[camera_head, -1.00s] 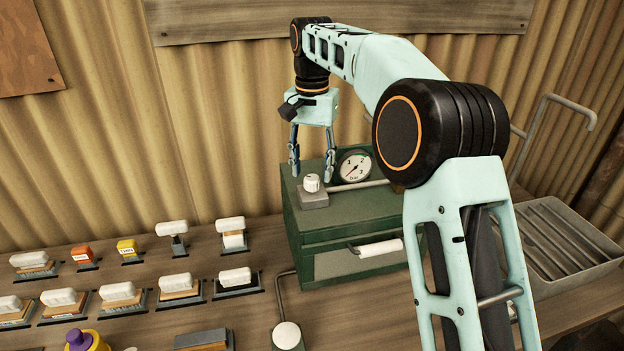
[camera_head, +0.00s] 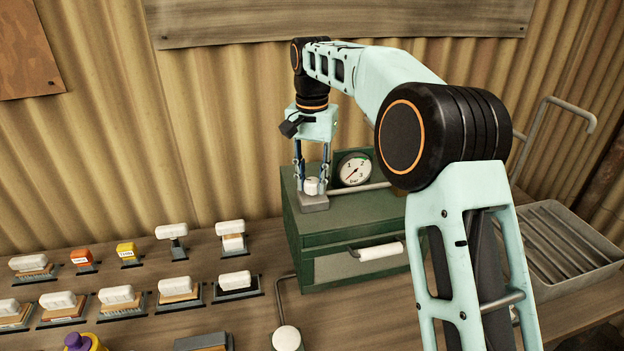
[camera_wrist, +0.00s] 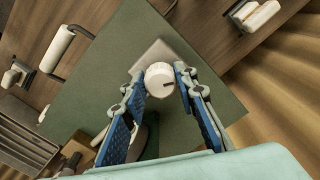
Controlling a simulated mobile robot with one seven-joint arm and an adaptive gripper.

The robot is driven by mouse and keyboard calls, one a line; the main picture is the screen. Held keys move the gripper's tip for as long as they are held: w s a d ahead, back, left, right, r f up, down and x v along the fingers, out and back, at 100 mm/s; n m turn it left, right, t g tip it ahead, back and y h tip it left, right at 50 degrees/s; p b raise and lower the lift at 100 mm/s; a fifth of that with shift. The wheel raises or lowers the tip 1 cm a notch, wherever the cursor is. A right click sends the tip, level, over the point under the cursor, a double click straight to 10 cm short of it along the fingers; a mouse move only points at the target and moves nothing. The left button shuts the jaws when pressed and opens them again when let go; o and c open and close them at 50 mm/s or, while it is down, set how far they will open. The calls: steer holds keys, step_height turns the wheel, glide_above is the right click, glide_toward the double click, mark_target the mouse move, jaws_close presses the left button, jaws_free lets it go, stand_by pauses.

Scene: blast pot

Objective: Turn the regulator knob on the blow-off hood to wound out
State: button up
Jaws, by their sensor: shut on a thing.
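The blow-off hood is a dark green box (camera_head: 349,240) on the bench against the corrugated wall. Its regulator knob (camera_head: 312,186) is white and sits on a small grey block (camera_head: 314,203) on top of the hood. A dark mark on the knob shows in the wrist view (camera_wrist: 160,80). My gripper (camera_head: 313,183) points down from above, its two fingers on either side of the knob, shut on it. The gauge (camera_head: 355,169), marked 1, 2, 3 and bar, stands behind and right of the knob, its needle toward the lower left.
A pipe (camera_head: 360,187) runs right from the knob's block. A white-handled bar (camera_head: 380,251) is on the hood's front. Several brushes (camera_head: 172,237) and small coloured blocks lie left on the bench. A ribbed grey tray (camera_head: 560,245) stands right.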

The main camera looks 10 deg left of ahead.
steer(key=shift+r+p, duration=0.1)
steer(key=shift+p, duration=0.2)
steer(key=shift+r+n+p, duration=0.1)
steer(key=shift+n+p, duration=0.4)
steer(key=shift+n, duration=0.2)
steer(key=n+p, duration=0.2)
steer(key=n, duration=0.1)
steer(key=shift+n, duration=0.3)
steer(key=n+p, duration=0.2)
steer(key=shift+n, duration=0.3)
steer(key=n, duration=0.3)
steer(key=shift+d+n+p, duration=0.1)
steer(key=shift+n+p, duration=0.2)
steer(key=n, duration=0.6)
steer(key=shift+w, duration=0.15)
steer(key=n, duration=0.6)
steer(key=shift+n, duration=0.4)
